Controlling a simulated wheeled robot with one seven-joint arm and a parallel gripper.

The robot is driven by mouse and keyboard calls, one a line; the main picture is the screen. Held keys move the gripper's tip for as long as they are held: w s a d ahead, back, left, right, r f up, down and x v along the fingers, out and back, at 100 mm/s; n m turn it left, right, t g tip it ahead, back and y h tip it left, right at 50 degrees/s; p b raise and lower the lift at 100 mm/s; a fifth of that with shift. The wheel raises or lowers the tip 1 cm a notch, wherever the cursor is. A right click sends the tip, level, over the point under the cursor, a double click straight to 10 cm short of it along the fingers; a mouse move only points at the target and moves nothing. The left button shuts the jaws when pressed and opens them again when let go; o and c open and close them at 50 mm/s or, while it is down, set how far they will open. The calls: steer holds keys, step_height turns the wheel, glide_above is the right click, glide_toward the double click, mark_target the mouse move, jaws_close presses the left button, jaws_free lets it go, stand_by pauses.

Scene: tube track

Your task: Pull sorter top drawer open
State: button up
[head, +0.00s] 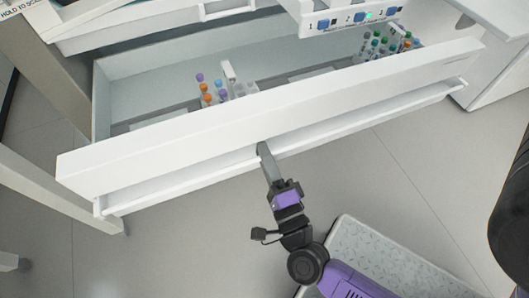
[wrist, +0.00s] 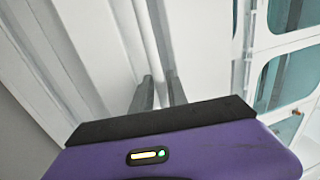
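The sorter's large white drawer (head: 290,110) stands pulled out far in the head view, and its inside shows. A long white handle rail (head: 185,178) runs along the lower edge of its front. My gripper (head: 263,150) is at the middle of this rail, reaching up from below. In the wrist view, the two grey fingers of my gripper (wrist: 160,78) lie close on either side of the narrow white handle rail (wrist: 146,35) and appear shut on it. The exact contact at the fingertips is hard to see.
Inside the drawer are tube racks with orange and purple caps (head: 210,90) and green and blue caps (head: 385,46). A white cabinet (head: 500,75) stands at right.

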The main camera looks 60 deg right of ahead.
steer(key=shift+s, duration=0.1)
steer(key=v, duration=0.7)
steer(key=shift+s+a+p, duration=0.25)
steer(key=shift+p, duration=0.2)
steer(key=shift+f, duration=0.1)
